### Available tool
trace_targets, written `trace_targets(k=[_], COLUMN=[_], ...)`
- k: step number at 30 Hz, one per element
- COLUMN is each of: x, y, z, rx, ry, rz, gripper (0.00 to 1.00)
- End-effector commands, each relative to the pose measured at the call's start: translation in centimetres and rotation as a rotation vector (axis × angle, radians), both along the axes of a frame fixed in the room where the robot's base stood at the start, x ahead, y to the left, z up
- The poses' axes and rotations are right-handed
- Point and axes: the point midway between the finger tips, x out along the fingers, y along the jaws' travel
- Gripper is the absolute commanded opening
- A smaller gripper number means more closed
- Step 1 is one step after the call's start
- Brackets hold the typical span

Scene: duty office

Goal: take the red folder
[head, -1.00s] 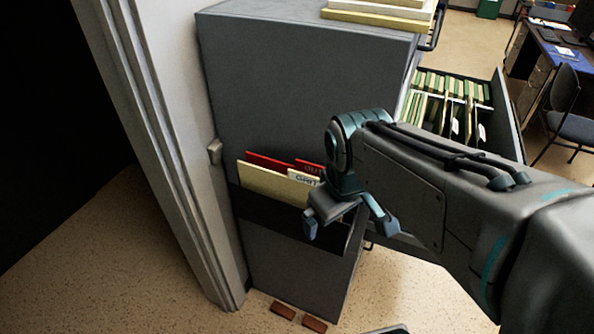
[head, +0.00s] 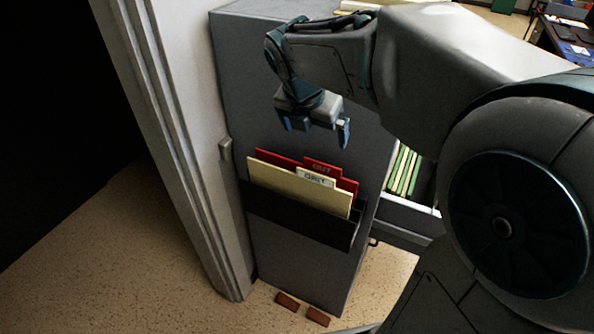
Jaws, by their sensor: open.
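The red folder (head: 324,167) stands upright in a black wall pocket (head: 297,216) on the side of the grey filing cabinet. Only its upper edge and its raised tab show, behind a cream folder (head: 290,187) with a lettered tab. The red tab carries lettering too small to read surely. My gripper (head: 315,129) is open and empty, fingers pointing down. In the picture it is just above the folders, apart from them. How far it is from the cabinet side is hard to tell.
The grey cabinet (head: 240,75) stands against a pale door frame (head: 190,130). An open drawer of green and cream files (head: 404,172) juts out at right, partly behind my arm.

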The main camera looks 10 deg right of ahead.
Motion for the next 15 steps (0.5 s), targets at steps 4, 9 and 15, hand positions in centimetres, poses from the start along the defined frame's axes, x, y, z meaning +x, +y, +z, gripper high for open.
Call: trace_targets(k=[4,9,15], x=[0.7,1.7,2.5], y=[-0.5,-1.3,-1.8], z=[-2.0,-5.3,-7.5], rx=[-0.006,-0.004,-0.004], ry=[0.008,0.008,0.005], rz=[0.011,0.010,0.009], gripper=[1.00,1.00,1.00])
